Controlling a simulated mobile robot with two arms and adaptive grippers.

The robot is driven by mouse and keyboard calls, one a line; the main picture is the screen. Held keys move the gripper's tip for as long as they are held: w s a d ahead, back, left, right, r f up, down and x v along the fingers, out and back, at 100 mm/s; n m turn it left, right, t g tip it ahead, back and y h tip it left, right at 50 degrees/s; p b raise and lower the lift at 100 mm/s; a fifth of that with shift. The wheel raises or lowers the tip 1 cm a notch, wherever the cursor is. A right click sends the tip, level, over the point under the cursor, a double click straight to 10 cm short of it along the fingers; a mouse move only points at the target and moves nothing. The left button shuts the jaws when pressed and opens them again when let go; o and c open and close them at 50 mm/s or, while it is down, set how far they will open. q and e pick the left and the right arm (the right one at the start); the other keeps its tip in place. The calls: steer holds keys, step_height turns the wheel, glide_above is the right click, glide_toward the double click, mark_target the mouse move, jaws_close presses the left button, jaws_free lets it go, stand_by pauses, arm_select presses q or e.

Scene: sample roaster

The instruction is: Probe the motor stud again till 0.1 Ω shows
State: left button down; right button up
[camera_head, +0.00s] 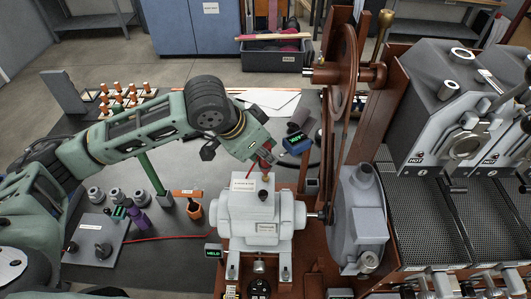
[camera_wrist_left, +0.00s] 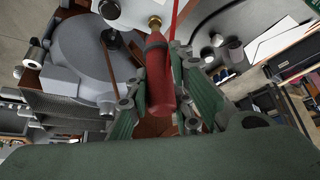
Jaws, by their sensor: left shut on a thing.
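My left gripper (camera_head: 262,154) is shut on a red probe (camera_wrist_left: 160,85), just above the grey motor (camera_head: 254,210). In the wrist view the probe lies between the fingers, its narrow end at the brass stud (camera_wrist_left: 155,22). The stud also shows on top of the motor in the head view (camera_head: 265,177). Probe and stud look in line and very close; I cannot tell whether they touch. A blue meter (camera_head: 297,144) with a small green display lies behind the motor; its reading is too small to make out. My right gripper is not in view.
The brown flywheel (camera_head: 341,75) and grey blower housing (camera_head: 358,215) stand close right of the motor. The roaster (camera_head: 462,105) is farther right. A small green display (camera_head: 213,251) sits at the motor's front left. A red lead (camera_head: 170,238) crosses the bench.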

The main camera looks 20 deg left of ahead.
arm_select(q)
steer(key=shift+r, duration=3.25)
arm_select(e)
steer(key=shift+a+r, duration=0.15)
